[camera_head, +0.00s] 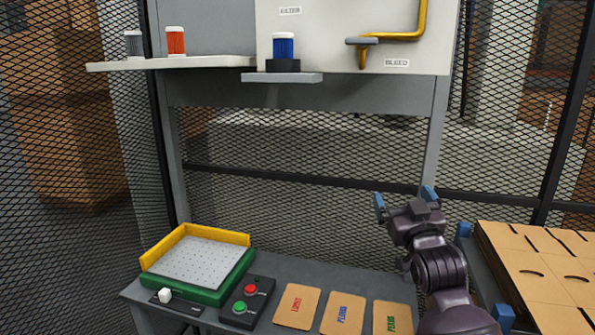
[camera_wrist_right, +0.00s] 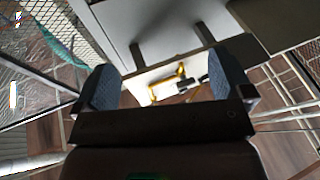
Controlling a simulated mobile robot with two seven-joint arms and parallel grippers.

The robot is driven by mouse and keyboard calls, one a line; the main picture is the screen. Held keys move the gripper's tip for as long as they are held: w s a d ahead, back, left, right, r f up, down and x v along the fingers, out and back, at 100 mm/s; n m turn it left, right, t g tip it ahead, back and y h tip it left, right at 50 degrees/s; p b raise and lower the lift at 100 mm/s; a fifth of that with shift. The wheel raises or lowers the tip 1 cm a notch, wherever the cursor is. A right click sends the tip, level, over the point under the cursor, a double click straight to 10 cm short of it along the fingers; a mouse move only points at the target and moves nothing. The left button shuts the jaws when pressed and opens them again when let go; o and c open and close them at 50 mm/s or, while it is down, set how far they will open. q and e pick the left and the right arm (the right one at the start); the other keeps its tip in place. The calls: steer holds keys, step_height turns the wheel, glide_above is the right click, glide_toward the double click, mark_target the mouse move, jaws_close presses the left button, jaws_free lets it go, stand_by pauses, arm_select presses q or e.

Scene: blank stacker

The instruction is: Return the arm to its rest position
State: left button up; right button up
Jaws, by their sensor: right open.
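My right arm comes up from the lower right of the head view. Its gripper (camera_head: 405,200) has two blue fingertips that stand apart, with nothing between them. It is raised above the right end of the grey table (camera_head: 270,265), in front of the mesh. In the right wrist view the open gripper (camera_wrist_right: 160,90) shows a blue pad on each side. Between and beyond the pads are a white panel and a yellow pipe, with no object held. My left gripper is not in the head view.
A green tray (camera_head: 215,283) with yellow walls, a button box (camera_head: 247,300) and several cards (camera_head: 343,313) lie on the table. Cardboard stacks (camera_head: 540,265) stand at right. A shelf (camera_head: 180,62) holds grey and orange canisters; a blue canister (camera_head: 283,48) stands on a ledge.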

steer(key=s+d+f+g, duration=0.1)
steer(key=s+f+g, duration=0.1)
steer(key=s+f, duration=0.75)
steer(key=s+d+f+g+h, duration=0.1)
steer(key=s+d+f+g, duration=0.3)
steer(key=f, duration=1)
steer(key=s+a+f+g, duration=0.1)
steer(key=s+f, duration=0.8)
steer(key=f, duration=0.3)
steer(key=s+d+f+m+g+b, duration=0.1)
steer(key=s+d+f+g, duration=0.1)
steer(key=s+f, duration=0.5)
steer(key=s+g, duration=0.1)
steer(key=s, duration=0.3)
steer(key=shift+f+h, duration=0.4)
